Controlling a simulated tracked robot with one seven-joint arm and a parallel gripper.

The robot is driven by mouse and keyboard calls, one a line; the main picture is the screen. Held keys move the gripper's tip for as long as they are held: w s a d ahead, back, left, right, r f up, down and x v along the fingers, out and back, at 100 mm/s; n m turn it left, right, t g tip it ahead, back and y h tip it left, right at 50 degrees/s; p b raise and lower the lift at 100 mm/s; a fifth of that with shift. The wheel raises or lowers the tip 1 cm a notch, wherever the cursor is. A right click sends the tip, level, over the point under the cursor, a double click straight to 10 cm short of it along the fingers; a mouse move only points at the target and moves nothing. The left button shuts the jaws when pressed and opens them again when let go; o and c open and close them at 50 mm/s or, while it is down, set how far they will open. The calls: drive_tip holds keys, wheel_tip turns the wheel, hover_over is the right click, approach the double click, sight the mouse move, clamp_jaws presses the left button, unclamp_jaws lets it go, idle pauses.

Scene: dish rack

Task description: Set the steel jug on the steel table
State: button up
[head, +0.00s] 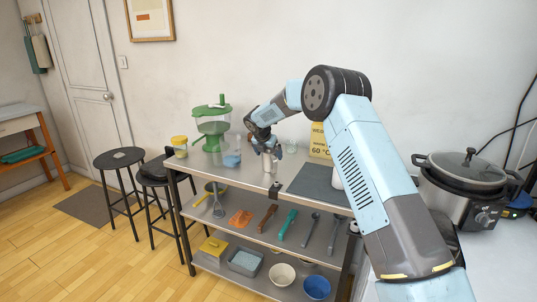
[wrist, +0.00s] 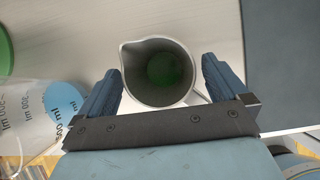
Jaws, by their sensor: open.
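The steel jug (wrist: 158,46) is seen from above in the wrist view, upright with its spout toward the upper left. Its inside looks dark green at the bottom. It stands on the steel table (head: 240,175), whose bare top also shows in the wrist view (wrist: 60,35). My gripper (wrist: 161,75) is open, with one blue finger on each side of the jug. A narrow gap shows beside the fingers. In the head view my gripper (head: 268,150) is over the middle of the table and partly hides the jug.
A clear measuring beaker with a blue base (wrist: 65,98) is close to the left finger. A green-topped dispenser (head: 212,125) and yellow-lidded tub (head: 180,146) stand left. A dark mat (head: 312,182) lies right.

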drive_tip(key=v, duration=1.3)
drive_tip(key=shift+s+r, duration=0.15)
drive_tip(key=shift+r, duration=0.1)
drive_tip(key=shift+c, duration=0.3)
clamp_jaws()
idle(0.6)
idle(0.5)
drive_tip(key=v, duration=1.2)
idle(1.1)
drive_tip(key=shift+r, duration=0.1)
